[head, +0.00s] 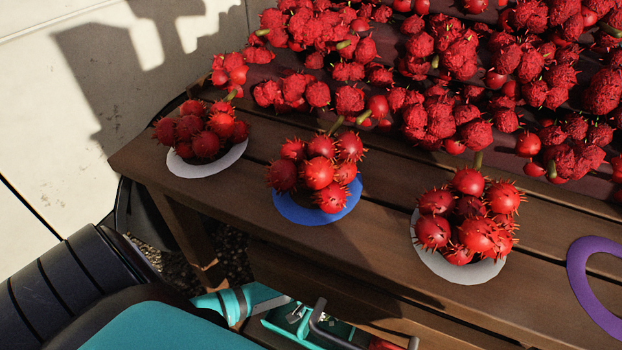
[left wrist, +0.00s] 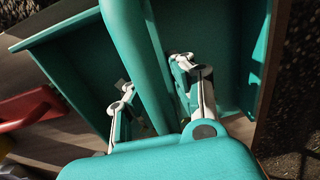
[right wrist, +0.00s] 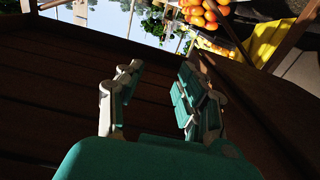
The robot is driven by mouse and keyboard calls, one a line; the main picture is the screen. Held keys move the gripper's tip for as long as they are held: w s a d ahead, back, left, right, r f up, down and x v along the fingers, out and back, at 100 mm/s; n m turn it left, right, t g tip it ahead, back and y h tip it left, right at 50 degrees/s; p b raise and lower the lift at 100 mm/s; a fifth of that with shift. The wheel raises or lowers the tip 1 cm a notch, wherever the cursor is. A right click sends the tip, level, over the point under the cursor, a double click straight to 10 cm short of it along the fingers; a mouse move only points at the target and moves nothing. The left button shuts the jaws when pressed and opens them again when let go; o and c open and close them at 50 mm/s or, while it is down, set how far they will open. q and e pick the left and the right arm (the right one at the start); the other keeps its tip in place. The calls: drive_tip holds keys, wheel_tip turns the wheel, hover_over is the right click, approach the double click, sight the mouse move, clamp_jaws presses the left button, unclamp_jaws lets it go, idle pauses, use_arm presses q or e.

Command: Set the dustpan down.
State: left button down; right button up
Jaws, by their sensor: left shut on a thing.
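The teal dustpan (left wrist: 62,65) fills much of the left wrist view, its long handle (left wrist: 138,50) running down between my left gripper's fingers. My left gripper (left wrist: 155,80) is shut on this handle, with one finger on each side. Whether the dustpan rests on a surface or hangs free I cannot tell.
A wooden bench (head: 370,240) carries spiky red fruit bunches on a white disc (head: 205,168), a blue disc (head: 300,213) and another white disc (head: 455,268). A purple ring (head: 580,275) lies at right. A red object (left wrist: 30,108) is left of the dustpan.

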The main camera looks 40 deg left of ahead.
use_arm(q)
drive_tip(key=shift+f+b, duration=0.4)
drive_tip(key=c, duration=1.1)
unclamp_jaws()
drive_tip(key=shift+c, duration=0.2)
use_arm(e)
drive_tip(key=r+t, duration=0.2)
drive_tip(key=r, duration=0.1)
drive_tip(key=a+r+t+y, duration=0.1)
drive_tip(key=r, duration=0.1)
drive_tip(key=shift+s, duration=0.25)
